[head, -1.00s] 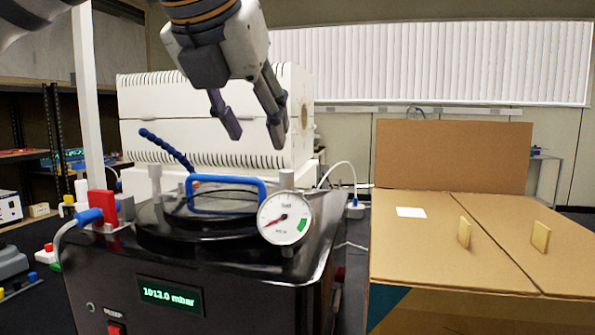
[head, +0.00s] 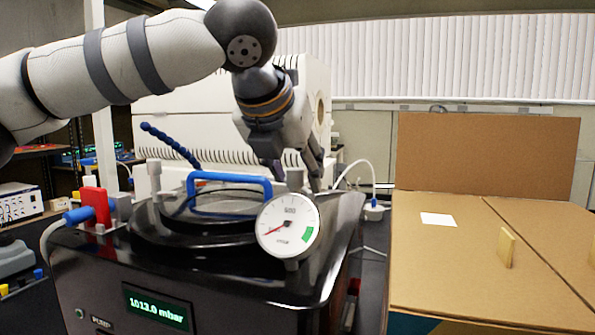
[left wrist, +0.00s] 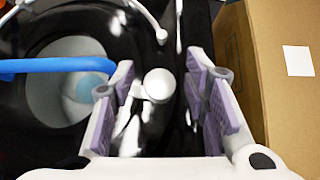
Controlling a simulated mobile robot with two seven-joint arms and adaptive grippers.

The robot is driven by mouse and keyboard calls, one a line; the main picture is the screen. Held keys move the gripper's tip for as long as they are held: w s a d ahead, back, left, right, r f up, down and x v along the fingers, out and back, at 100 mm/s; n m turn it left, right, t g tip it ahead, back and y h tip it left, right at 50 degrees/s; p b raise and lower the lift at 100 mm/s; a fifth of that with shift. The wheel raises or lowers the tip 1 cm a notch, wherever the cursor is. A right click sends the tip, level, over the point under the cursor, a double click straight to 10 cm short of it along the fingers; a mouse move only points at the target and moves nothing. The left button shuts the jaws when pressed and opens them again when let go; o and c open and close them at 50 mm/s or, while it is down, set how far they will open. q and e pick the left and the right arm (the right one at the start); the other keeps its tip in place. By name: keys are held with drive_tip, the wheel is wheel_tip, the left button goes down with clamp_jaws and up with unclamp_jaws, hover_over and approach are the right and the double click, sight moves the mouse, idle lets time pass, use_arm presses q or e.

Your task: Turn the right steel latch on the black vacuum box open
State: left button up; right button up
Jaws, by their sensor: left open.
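The black vacuum box (head: 330,250) stands in front of me, with a round dark lid and a blue handle (head: 230,178). The right steel latch (head: 295,181) is a short post behind the gauge, partly hidden in the head view. In the left wrist view its round top (left wrist: 158,84) shows between my fingers, with a small arm pointing left. My left gripper (head: 298,172) reaches down over the right side of the lid. It is open, with one finger on each side of the latch (left wrist: 160,76); I cannot tell whether they touch it. My right gripper is out of view.
A white dial gauge (head: 288,226) stands just in front of the latch. The left steel latch (head: 154,180) is across the lid, near a red valve part (head: 95,203). A cardboard box (head: 450,260) is to the right, and a white machine (head: 185,115) behind.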

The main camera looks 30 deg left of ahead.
use_arm(q)
drive_tip(key=shift+r, duration=0.1)
drive_tip(key=shift+c, duration=0.6)
clamp_jaws()
